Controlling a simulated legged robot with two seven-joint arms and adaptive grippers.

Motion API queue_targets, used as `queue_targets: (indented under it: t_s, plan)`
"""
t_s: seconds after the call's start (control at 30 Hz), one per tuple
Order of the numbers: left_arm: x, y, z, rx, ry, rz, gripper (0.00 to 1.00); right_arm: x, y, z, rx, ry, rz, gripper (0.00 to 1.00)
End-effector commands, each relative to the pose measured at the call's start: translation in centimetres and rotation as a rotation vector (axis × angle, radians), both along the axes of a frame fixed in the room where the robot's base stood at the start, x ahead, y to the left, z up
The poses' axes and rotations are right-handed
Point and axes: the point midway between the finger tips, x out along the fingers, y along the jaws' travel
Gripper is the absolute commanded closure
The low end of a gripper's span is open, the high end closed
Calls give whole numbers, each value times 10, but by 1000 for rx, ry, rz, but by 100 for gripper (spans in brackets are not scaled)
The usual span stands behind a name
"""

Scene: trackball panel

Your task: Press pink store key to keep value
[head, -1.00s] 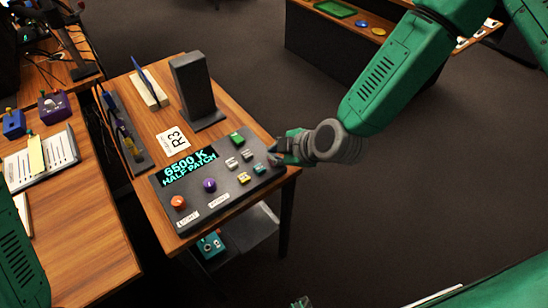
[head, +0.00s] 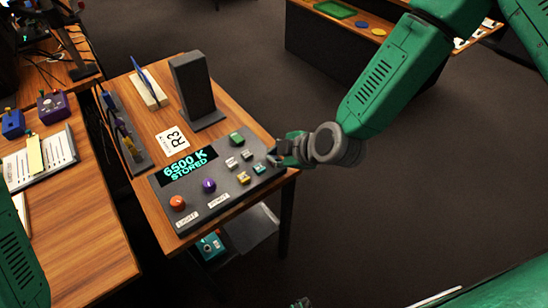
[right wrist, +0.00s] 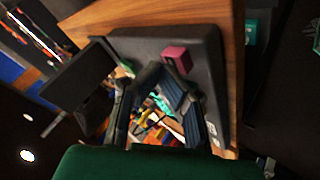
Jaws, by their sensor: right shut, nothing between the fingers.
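The dark control panel (head: 228,200) lies on a wooden table; its display (head: 188,167) reads "6500 K STORED". The pink key (right wrist: 177,59) shows on the panel in the right wrist view, just beyond my fingertips; I cannot tell whether they touch it. It is not clearly visible in the head view, where my gripper covers that corner. My right gripper (head: 277,158) is at the panel's right end, shut and empty; its fingers also show in the right wrist view (right wrist: 164,72).
The panel also has a green key (head: 236,138), white and yellow keys, an orange ball (head: 177,202) and a purple ball (head: 209,185). A dark upright block (head: 193,88) stands behind it. Open floor lies to the right of the table.

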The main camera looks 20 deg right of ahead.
Motion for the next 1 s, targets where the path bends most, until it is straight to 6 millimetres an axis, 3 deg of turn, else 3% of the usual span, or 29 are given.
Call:
queue_targets:
  t_s: [0.3,0.63,1.0]
  plan:
    - [0,0,2,0,0,0,60,0,0,1,-1,1,0,100]
    - [0,0,17,0,0,0,60,0,-1,18,-1,1,1,100]
    - [0,0,17,0,0,0,60,0,-1,18,-1,1,0,100]
